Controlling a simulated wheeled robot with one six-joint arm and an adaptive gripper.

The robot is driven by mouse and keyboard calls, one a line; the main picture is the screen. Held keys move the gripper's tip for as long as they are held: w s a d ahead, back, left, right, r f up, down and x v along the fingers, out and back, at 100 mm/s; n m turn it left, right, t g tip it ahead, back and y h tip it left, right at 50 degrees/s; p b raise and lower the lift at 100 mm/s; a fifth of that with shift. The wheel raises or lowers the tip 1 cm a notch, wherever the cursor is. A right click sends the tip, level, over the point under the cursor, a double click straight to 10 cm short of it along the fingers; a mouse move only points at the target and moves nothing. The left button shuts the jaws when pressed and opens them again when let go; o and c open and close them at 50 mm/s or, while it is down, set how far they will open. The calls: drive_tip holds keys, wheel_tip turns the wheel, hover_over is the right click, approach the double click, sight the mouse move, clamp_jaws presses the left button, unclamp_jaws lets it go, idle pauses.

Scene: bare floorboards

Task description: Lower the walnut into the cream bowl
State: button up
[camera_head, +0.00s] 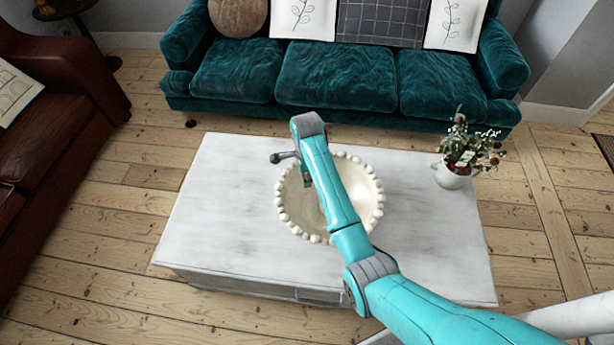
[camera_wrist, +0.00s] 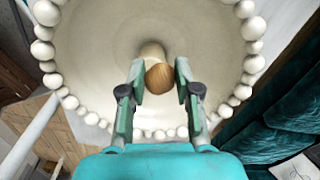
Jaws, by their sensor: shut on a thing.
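The cream bowl (camera_head: 366,190) has a beaded rim and stands on the white table. It fills much of the wrist view (camera_wrist: 100,45). The walnut (camera_wrist: 159,78) is a small brown ball between my fingertips in the wrist view. My gripper (camera_wrist: 158,72) is shut on it and holds it over the inside of the bowl. How far the walnut is above the bowl's bottom is hard to tell. In the head view my gripper (camera_head: 307,182) is partly hidden by my arm, over the left part of the bowl, and the walnut cannot be made out there.
The white table (camera_head: 215,220) has free room left of the bowl. A white pot with a leafy plant (camera_head: 452,177) stands at its right end. A teal sofa (camera_head: 335,80) is behind the table, and a brown leather sofa (camera_head: 65,110) is at the left.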

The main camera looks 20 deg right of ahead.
idle(0.3)
drive_tip(key=shift+f, duration=6.1)
drive_tip(key=shift+f, duration=0.1)
drive_tip(key=o, duration=0.9)
drive_tip(key=shift+c, duration=0.2)
wheel_tip(320, 180, up, 12)
